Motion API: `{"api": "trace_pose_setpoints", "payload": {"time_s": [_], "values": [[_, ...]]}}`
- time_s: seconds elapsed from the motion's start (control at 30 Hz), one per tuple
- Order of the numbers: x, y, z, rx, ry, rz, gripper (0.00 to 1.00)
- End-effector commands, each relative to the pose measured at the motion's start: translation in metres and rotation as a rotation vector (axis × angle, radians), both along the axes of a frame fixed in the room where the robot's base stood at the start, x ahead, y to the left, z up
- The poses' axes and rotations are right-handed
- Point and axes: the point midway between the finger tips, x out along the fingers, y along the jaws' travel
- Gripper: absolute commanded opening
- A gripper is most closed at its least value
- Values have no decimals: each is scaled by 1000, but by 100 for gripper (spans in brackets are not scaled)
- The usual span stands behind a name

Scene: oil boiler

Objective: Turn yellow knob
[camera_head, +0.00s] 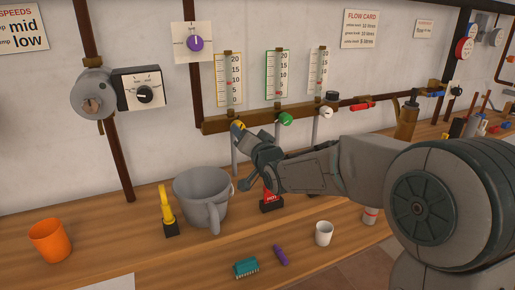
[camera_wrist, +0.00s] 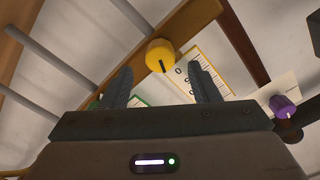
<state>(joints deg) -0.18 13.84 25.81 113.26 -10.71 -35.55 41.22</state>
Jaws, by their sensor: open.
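The yellow knob (camera_wrist: 161,55) sits on the brown wall rail with a dark pointer line on its face. In the wrist view it lies just beyond and between the two fingers. In the head view the yellow knob (camera_head: 238,126) is partly hidden behind my gripper (camera_head: 244,140). My gripper (camera_wrist: 163,84) shows in the wrist view with its two fingers apart and nothing between them. I cannot tell from the head view how far the fingertips are from the knob.
A green knob (camera_head: 285,119) and a white knob (camera_head: 327,112) sit farther right on the same rail (camera_head: 212,126). A purple knob (camera_head: 196,43) is above. A grey pot (camera_head: 190,186) and a red-labelled item (camera_head: 271,198) stand on the counter below my arm.

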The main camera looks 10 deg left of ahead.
Motion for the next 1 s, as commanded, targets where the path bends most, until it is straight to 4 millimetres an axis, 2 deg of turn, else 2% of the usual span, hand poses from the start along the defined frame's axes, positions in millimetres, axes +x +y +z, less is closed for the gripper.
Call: {"api": "trace_pose_setpoints", "payload": {"time_s": [0.2,0.43,0.6,1.0], "values": [[-38,-24,1,-1,-2,-2,55],[-65,-40,1,0,-1,-1,55],[-73,-45,0,0,0,0,55],[-75,-48,1,-12,6,-8,55]]}}
